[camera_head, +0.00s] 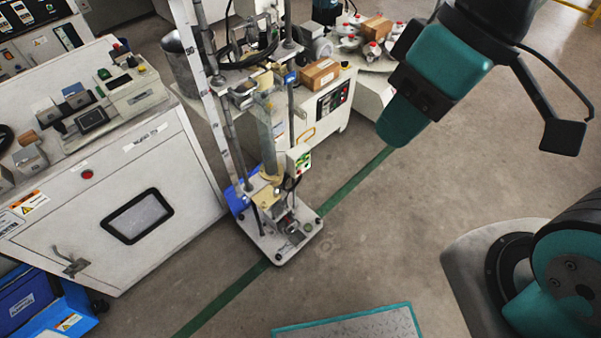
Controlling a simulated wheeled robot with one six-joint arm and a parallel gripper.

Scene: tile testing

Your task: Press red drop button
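A tall drop-test stand (268,130) with rods and a clear tube stands on a square white base in the middle. A small control box (299,159) is fixed to its right side. It carries a green panel with tiny buttons, and I cannot tell their colours or labels clearly. A round red button (87,174) shows on the front of the white cabinet at left. My teal and black arm hangs at the upper right, apart from the stand. Black parts of my arm end (485,88) spread to both sides of the teal link; their opening is unclear.
A white cabinet (180,200) with switches on top stands left of the stand. A metal plate with teal edging (350,325) lies at the bottom. Grey floor right of the stand is clear.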

